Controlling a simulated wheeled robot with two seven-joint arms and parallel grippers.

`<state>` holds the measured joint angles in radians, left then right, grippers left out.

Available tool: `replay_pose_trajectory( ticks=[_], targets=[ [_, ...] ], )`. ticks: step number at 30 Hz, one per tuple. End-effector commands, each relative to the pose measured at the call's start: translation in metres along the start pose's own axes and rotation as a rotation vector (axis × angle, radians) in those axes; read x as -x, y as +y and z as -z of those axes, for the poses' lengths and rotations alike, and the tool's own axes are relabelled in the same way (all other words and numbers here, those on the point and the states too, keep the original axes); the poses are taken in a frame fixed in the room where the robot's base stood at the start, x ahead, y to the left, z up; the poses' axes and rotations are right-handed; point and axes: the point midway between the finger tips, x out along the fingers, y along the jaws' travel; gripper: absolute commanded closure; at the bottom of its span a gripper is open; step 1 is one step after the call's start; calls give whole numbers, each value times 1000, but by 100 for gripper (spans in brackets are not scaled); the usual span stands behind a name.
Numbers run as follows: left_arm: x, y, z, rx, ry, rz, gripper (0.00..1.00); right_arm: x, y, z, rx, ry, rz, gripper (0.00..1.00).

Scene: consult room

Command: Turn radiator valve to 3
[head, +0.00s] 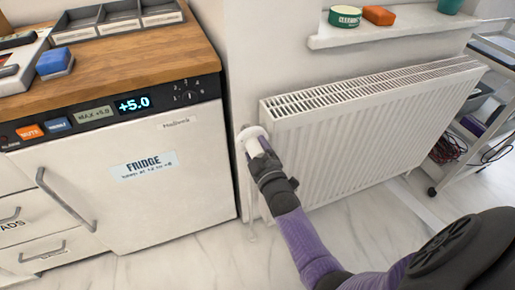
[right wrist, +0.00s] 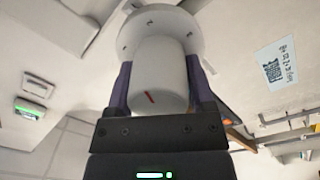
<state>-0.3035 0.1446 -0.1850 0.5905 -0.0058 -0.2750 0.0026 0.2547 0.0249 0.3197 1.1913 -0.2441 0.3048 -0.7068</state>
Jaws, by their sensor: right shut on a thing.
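The white radiator valve (head: 252,140) sits at the left end of the white radiator (head: 345,135) in the head view. In the right wrist view the valve's knob (right wrist: 161,70) is a white cylinder with a short slanted red mark (right wrist: 149,97) near its end. Behind the knob is a round white collar (right wrist: 150,28) with small marks too small to read. My right gripper (head: 264,165) is shut on the knob, one finger on each side; the fingers also show in the right wrist view (right wrist: 160,88). My left gripper is not in view.
A fridge (head: 150,180) under a wooden worktop stands left of the valve. A sill (head: 400,27) above the radiator bears a green tin (head: 345,17) and an orange block (head: 379,15). A wheeled trolley (head: 470,140) stands at the right. Pale floor lies below.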

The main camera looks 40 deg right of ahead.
Motion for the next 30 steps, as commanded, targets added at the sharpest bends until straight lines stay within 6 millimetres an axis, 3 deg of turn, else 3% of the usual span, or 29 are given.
replay_pose_trajectory(
  ticks=[18,30],
  targets=[
    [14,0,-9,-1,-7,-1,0,1,0,0,-582,-20,-1,90],
    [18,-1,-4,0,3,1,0,1,1,-1,-917,-31,-4,90]
  ],
)
